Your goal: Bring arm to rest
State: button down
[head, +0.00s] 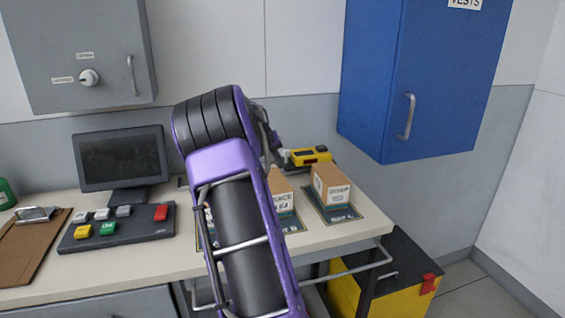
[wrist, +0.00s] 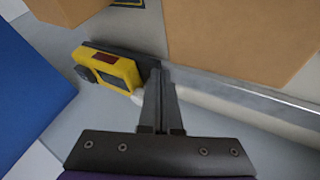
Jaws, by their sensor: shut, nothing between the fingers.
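My purple and black arm rises across the middle of the head view and reaches over the desk (head: 340,235). Its gripper is mostly hidden behind the arm there. In the wrist view my gripper (wrist: 160,75) is shut, with its two fingers together and nothing between them. A yellow handheld device (head: 310,155) lies at the back of the desk close to the gripper. It also shows in the wrist view (wrist: 106,68), just left of the fingertips; I cannot tell whether they touch it.
Two cardboard boxes, one on the right (head: 331,186) and one partly behind my arm (head: 281,190), stand on dark mats. A monitor (head: 122,160) and a button panel (head: 115,228) are at left. A blue cabinet (head: 425,75) hangs at right, above a yellow-black chest (head: 400,275).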

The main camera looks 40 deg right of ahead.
jog(key=v, duration=1)
jog(key=shift+a, duration=0.15)
jog(key=shift+w+r, duration=0.1)
jog(key=shift+w, duration=0.05)
